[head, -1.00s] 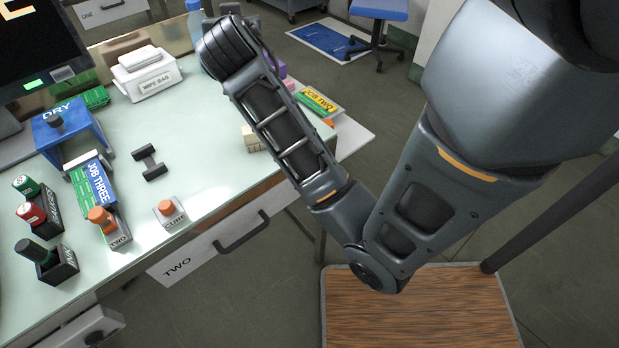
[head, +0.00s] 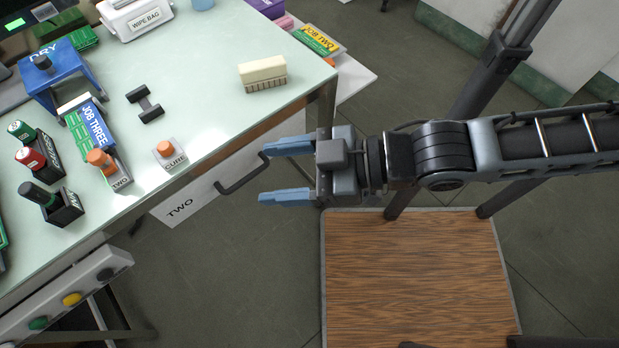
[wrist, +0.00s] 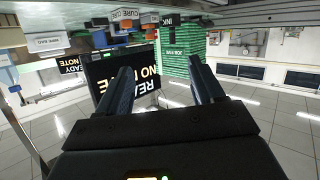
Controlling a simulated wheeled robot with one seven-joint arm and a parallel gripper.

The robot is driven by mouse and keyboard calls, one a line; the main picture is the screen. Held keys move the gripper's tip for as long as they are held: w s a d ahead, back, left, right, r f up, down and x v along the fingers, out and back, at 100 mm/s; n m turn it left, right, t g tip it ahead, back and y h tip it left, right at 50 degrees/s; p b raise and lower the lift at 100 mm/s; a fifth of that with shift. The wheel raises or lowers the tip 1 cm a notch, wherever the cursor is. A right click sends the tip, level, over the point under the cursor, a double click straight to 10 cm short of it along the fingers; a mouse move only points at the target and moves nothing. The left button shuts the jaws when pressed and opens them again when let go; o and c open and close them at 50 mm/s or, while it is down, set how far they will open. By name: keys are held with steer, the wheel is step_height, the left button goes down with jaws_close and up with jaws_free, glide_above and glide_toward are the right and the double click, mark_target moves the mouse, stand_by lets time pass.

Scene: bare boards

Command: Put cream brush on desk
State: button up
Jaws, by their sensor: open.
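The cream brush (head: 263,75), a cream block with short dark bristles below, lies on the pale desk (head: 205,60) near its right front edge. My gripper (head: 287,172) is open and empty, with two blue fingers pointing left. In the head view it shows beyond the desk's front edge, below and slightly right of the brush, near the drawer handle, and apart from the brush. In the wrist view the two dark fingers (wrist: 160,90) are spread with nothing held between them. I cannot make out the brush in the wrist view.
The drawer marked TWO (head: 225,175) has a dark protruding handle close to my fingers. The CURE button block (head: 168,153), a dark dumbbell-shaped part (head: 146,103) and stampers stand on the desk's left. A wooden board (head: 410,280) lies below my gripper. The desk around the brush is clear.

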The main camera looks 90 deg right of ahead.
steer(key=shift+m+y, duration=0.3)
steer(key=s+a, duration=0.1)
steer(key=s+a+r, duration=0.2)
steer(key=shift+s+a, duration=0.2)
steer(key=shift+s, duration=0.2)
